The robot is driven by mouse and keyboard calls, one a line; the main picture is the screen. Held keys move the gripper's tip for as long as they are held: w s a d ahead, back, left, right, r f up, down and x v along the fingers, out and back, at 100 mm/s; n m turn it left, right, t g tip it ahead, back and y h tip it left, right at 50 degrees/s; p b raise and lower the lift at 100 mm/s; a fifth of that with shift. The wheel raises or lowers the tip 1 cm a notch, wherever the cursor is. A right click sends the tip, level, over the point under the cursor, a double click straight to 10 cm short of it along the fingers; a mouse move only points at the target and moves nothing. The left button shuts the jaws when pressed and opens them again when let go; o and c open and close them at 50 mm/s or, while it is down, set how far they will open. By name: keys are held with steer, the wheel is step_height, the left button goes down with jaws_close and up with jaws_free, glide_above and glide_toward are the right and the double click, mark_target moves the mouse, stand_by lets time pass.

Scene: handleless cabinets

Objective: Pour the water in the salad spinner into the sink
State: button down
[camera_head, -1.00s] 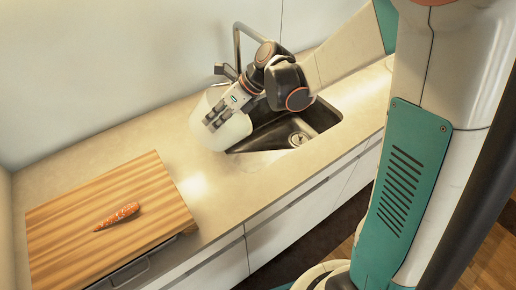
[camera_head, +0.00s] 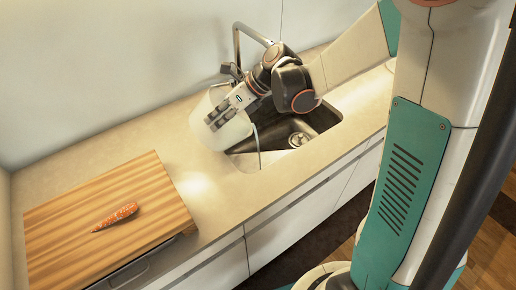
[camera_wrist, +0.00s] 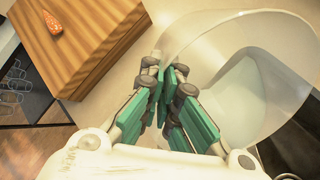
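The salad spinner is a pale, translucent bowl (camera_head: 207,126) above the left end of the sink, tilted toward the basin. In the wrist view the bowl (camera_wrist: 285,35) fills the right side, with a pale greenish layer, seemingly water, inside. My gripper (camera_head: 218,119) is shut on the bowl's near wall; in the wrist view its green-padded fingers (camera_wrist: 172,100) are close together at the rim. A thin white stream (camera_head: 257,145) falls from the bowl's right side near the sink's left front edge; where it lands is unclear. The dark sink (camera_head: 322,117) has a round drain.
A faucet (camera_head: 237,45) rises behind the bowl, close to my wrist. A wooden cutting board (camera_head: 70,235) with a carrot (camera_head: 116,216) is on the left. The counter (camera_head: 150,135) between board and bowl is clear.

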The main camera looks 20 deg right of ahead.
steer(key=shift+s+d+y+b, duration=0.1)
steer(key=shift+d+y+b, duration=1.15)
steer(key=shift+y+b, duration=0.1)
stand_by(3.0)
steer(key=shift+d+f+t+y+b, duration=0.15)
steer(key=shift+d+t+y+b, duration=0.15)
steer(key=shift+d+y+b, duration=0.65)
stand_by(1.0)
steer(key=shift+s+d+f+y+b, duration=0.15)
steer(key=shift+d+y+b, duration=0.1)
steer(key=shift+d+b, duration=0.45)
steer(key=shift+d+f+y+b, duration=0.2)
steer(key=shift+d+b, duration=0.25)
steer(key=shift+b, duration=0.35)
